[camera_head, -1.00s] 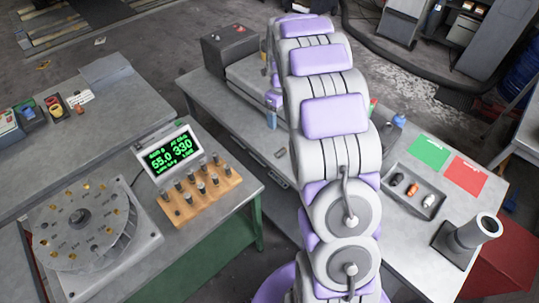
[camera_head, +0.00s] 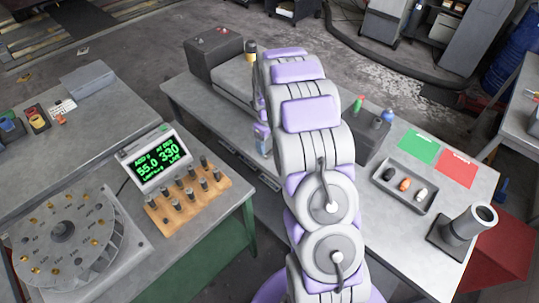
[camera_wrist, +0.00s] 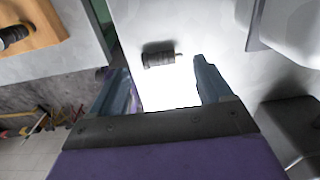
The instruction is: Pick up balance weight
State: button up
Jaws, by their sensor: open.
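A dark ribbed cylinder (camera_wrist: 160,58), apparently a balance weight, is on the pale, brightly lit surface in the wrist view. In the head view several similar dark weights stand in a wooden rack (camera_head: 172,218) on the left bench. My arm covers part of the right bench there, and I cannot make out the cylinder.
A lit display (camera_head: 158,163) stands behind the rack, beside a round dial plate (camera_head: 62,232). The right bench holds a small tray (camera_head: 403,187) with three pieces, a green mat (camera_head: 419,147), a red mat (camera_head: 457,168) and a grey cup-like stand (camera_head: 465,231). A gap separates the benches.

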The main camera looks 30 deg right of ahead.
aim_at(269, 152)
notch_tip(269, 152, down, 5)
jog(key=shift+r+b, duration=0.15)
jog(key=shift+b, duration=0.5)
jog(key=shift+s, duration=0.1)
jog(key=shift+r, duration=0.1)
jog(key=shift+c, duration=0.3)
jog(key=c, duration=0.9)
